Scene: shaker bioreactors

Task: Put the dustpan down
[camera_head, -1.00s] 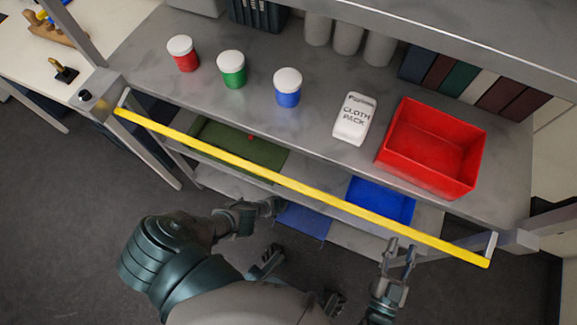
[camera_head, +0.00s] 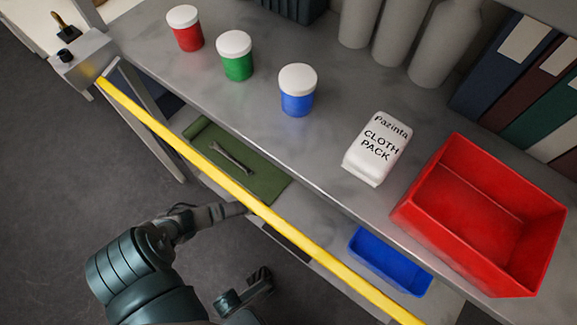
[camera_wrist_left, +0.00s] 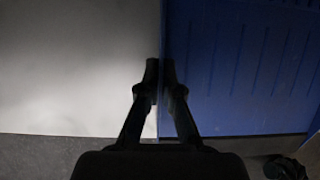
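The dustpan appears to be the flat, ribbed blue panel (camera_wrist_left: 240,70) in the left wrist view, its straight edge lying along the line between my fingertips. My left gripper (camera_wrist_left: 161,66) has its fingertips almost together and looks shut on that edge. In the head view, my left gripper (camera_head: 243,208) reaches under the yellow bar at the lower shelf's front; the bar and shadow largely hide what it holds.
A yellow bar (camera_head: 185,145) crosses in front of the bench. The lower shelf has a green mat (camera_head: 265,185) bearing a grey tool (camera_head: 232,157), and a blue tray (camera_head: 385,265). On top stand lidded jars (camera_head: 235,60), a cloth pack (camera_head: 378,148) and a red bin (camera_head: 485,215).

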